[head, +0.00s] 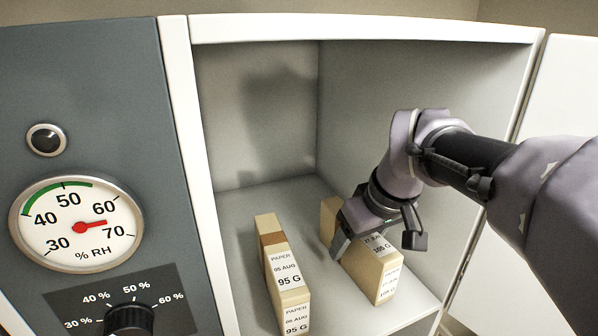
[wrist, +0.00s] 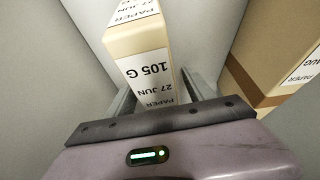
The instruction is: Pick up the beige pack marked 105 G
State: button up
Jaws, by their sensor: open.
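The beige pack marked 105 G (head: 381,272) stands on the cabinet floor at the right side, its label facing up and front. My gripper (head: 375,225) reaches over the pack from above right. In the wrist view my gripper (wrist: 157,92) is open, one finger on each side of the pack. I cannot tell whether the fingers touch it. The arm hides part of the pack's top in the head view.
A second beige pack marked 95 G (head: 287,277) stands to the left, with a clear gap between the two. The cabinet's side wall (head: 425,130) is close on the right. A grey panel with a humidity dial (head: 75,224) and a knob (head: 130,318) is at the left.

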jog(key=shift+w+f, duration=0.3)
jog(key=shift+s+r, duration=0.1)
jog(key=shift+s, duration=0.2)
jog(key=c, duration=0.4)
jog(key=shift+w, duration=0.1)
grip_shut()
